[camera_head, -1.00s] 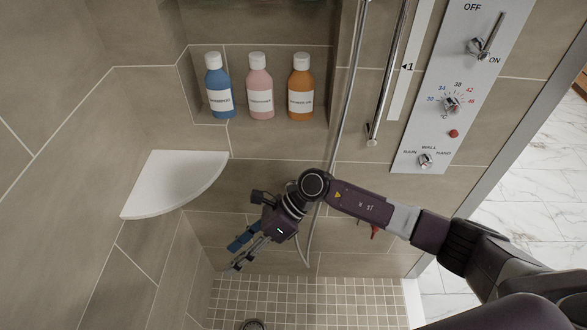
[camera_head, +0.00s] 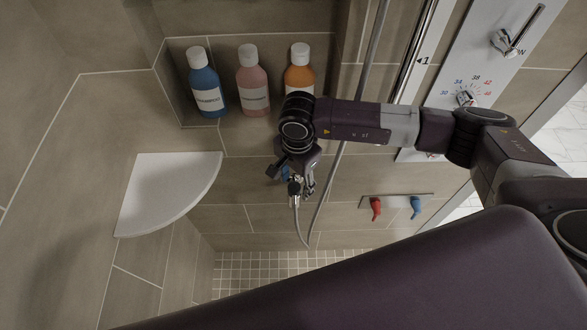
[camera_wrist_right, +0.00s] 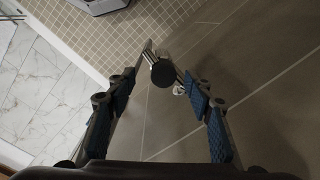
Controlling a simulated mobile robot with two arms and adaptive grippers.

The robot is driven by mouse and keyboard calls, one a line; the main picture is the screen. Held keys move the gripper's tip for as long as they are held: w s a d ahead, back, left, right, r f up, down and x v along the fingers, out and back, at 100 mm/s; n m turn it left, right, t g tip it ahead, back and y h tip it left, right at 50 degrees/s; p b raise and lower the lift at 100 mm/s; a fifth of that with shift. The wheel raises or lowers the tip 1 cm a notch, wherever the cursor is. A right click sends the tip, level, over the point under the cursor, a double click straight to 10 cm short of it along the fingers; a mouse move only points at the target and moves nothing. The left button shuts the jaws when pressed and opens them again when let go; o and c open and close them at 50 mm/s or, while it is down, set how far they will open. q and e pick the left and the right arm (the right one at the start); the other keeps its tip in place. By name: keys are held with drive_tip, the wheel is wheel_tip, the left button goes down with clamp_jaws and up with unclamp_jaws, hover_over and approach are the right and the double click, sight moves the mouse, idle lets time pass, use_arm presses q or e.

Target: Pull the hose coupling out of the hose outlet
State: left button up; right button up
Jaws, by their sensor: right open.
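My right gripper (camera_head: 293,180) is at the tiled wall below the shampoo niche, over the hose's lower end. The hose (camera_head: 296,218) hangs from there in a loop and rises to the right. In the right wrist view, my right gripper (camera_wrist_right: 158,82) is open, one blue-padded finger on each side. A black round-ended fitting (camera_wrist_right: 162,73) with chrome parts lies between and just beyond the fingertips, apparently untouched. It seems to be the hose coupling at the outlet; the joint between them cannot be made out. My left gripper is not in view.
Red (camera_head: 376,208) and blue (camera_head: 416,206) taps sit on the wall to the right. A white corner shelf (camera_head: 165,190) is at the left. Several bottles stand in the niche above. A large dark part of mine covers the lower right foreground.

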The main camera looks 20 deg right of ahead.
sight(295, 187)
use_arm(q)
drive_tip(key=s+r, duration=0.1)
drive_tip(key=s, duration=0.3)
use_arm(e)
wheel_tip(295, 187, down, 3)
drive_tip(key=shift+r+p, duration=0.15)
drive_tip(key=shift+p, duration=0.25)
drive_tip(key=shift+w+a+f, duration=0.1)
drive_tip(key=shift+w+f, duration=0.05)
drive_tip(key=shift+f, duration=1.2)
drive_tip(key=shift+w, duration=0.1)
drive_tip(key=c, duration=0.4)
drive_tip(key=shift+c, duration=1.2)
drive_tip(key=c, duration=0.5)
drive_tip(key=o, duration=1)
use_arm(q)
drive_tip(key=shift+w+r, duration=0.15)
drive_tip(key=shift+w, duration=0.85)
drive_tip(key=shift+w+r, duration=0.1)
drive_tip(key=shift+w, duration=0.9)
use_arm(e)
drive_tip(key=shift+o, duration=0.7)
